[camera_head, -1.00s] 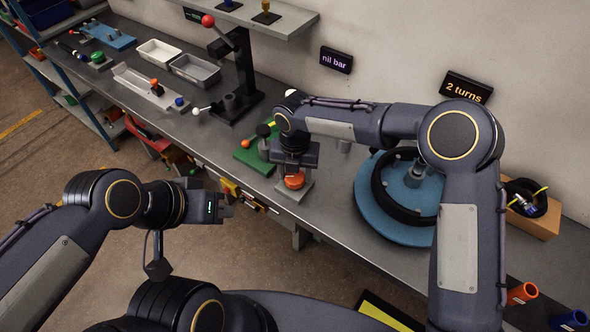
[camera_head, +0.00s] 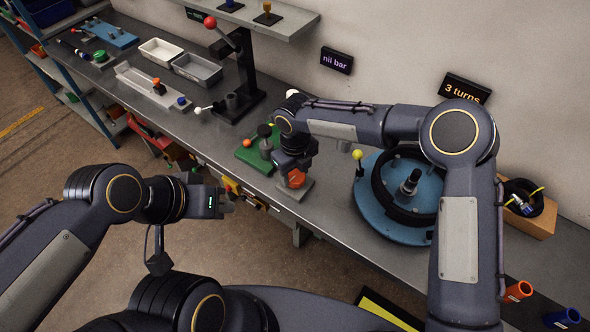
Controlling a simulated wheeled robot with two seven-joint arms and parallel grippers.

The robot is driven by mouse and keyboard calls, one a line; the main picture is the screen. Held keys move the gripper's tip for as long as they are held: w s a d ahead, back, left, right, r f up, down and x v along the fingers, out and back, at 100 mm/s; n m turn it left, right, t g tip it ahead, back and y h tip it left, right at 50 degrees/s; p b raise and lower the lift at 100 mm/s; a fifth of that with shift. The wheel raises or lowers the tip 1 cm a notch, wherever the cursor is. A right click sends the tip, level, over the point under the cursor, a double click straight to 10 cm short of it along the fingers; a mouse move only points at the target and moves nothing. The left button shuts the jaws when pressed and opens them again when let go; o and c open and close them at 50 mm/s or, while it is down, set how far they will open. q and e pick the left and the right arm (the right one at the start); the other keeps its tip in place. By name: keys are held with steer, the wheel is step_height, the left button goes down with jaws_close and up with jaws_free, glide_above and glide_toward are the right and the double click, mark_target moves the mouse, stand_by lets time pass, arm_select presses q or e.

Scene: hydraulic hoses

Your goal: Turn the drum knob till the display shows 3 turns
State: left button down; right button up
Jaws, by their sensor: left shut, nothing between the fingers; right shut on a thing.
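The display (camera_head: 463,88) on the wall reads "3 turns". The orange drum knob (camera_head: 296,180) sits on a small grey plate (camera_head: 291,194) near the bench's front edge. My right gripper (camera_head: 296,172) reaches down over the knob from above and is shut on it; the fingers partly hide it. The blue drum (camera_head: 372,216) with a black hose (camera_head: 389,203) coiled on it stands right of the knob, partly behind my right arm. A yellow ball (camera_head: 358,155) on a stem shows at its left edge. My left gripper (camera_head: 229,204) is shut and empty, in front of the bench.
A green plate (camera_head: 247,156) with a black-topped post lies just left of the knob. A black stand (camera_head: 240,68) with a red-balled lever is further left. A second display (camera_head: 336,60) reads "nil bar".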

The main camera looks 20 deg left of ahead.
mark_target(295, 175)
steer(key=shift+n, duration=0.5)
steer(key=o, duration=1)
steer(key=shift+r+b, duration=0.5)
steer(key=shift+r, duration=3.45)
